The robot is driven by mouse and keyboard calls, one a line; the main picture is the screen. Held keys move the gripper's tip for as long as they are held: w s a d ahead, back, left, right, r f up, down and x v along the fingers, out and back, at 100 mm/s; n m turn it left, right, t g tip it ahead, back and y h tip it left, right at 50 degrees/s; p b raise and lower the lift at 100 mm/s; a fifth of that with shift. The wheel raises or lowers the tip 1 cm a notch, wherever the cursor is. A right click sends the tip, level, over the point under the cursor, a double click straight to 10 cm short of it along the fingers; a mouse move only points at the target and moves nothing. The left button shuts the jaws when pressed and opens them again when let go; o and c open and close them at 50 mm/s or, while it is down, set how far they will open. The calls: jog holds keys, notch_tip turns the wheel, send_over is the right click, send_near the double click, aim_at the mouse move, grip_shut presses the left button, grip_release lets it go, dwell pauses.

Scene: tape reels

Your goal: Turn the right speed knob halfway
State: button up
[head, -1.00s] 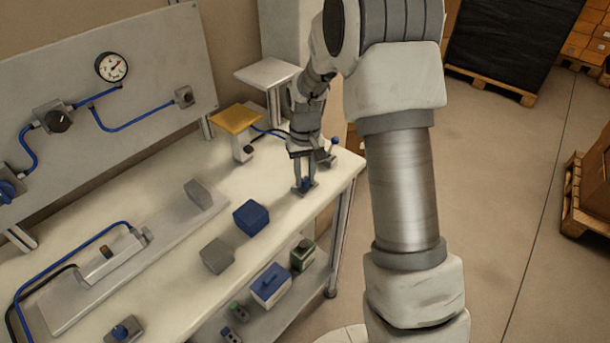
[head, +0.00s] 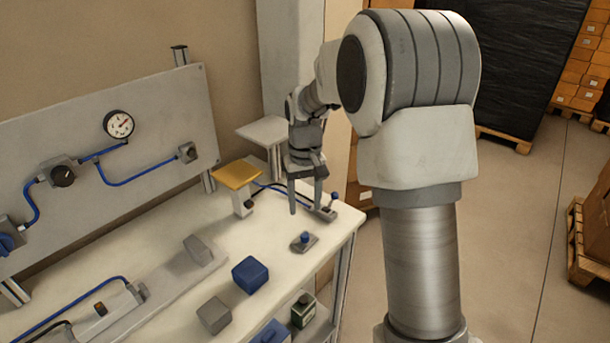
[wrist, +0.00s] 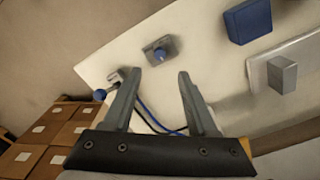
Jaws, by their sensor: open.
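The right speed knob (head: 305,237) is a small blue knob on a grey square base, near the right end of the white table. It also shows in the wrist view (wrist: 159,54), just beyond my fingertips, with nothing touching it. My gripper (head: 306,208) is open and empty, fingers pointing down, raised above the table behind the knob in the head view. In the wrist view, my gripper's two fingers (wrist: 158,75) are spread wide with bare table between them. How far the knob is turned cannot be told.
A lever with a blue ball (head: 334,197) stands close to my right finger; the ball also shows in the wrist view (wrist: 100,95). A blue block (head: 250,274) and grey blocks lie to the left. A yellow-topped stand (head: 237,176) is behind. The table around the knob is clear.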

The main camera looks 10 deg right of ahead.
notch_tip(320, 180, up, 8)
jog(key=shift+f, duration=0.2)
jog(key=s+r+t, duration=0.3)
jog(key=s+r, duration=0.5)
jog(key=s, duration=0.4)
jog(key=s+f+t, duration=0.1)
jog(key=s+t, duration=0.1)
jog(key=s, duration=1.2)
jog(key=shift+a+f+t, duration=0.15)
jog(key=shift+f+t, duration=0.15)
jog(key=shift+s, duration=0.1)
jog(key=shift+c, duration=0.2)
jog(key=shift+c, duration=0.4)
